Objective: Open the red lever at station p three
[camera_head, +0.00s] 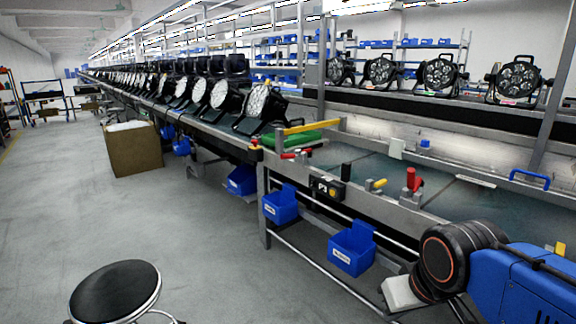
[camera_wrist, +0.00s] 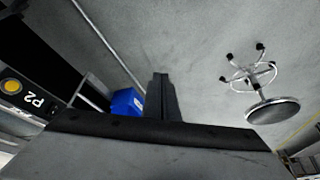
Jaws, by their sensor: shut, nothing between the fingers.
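A red lever (camera_head: 411,180) stands upright on the front edge of the workbench in the head view, right of a small yellow handle (camera_head: 377,184). Smaller red handles (camera_head: 290,156) lie further left along the same edge. A black box (camera_head: 327,188) with a white label sits between them; its number is too small to be sure of. In the wrist view a black panel (camera_wrist: 18,92) reads P2, turned over. My gripper (camera_wrist: 162,80) is shut and empty in the wrist view, over the floor and apart from the levers. No red lever shows in the wrist view.
Blue bins (camera_head: 351,250) hang below the bench edge; one also shows in the wrist view (camera_wrist: 127,102). A round black stool (camera_head: 115,290) stands at lower left. A cardboard box (camera_head: 134,148) is further back. Par lights (camera_head: 262,105) line the bench.

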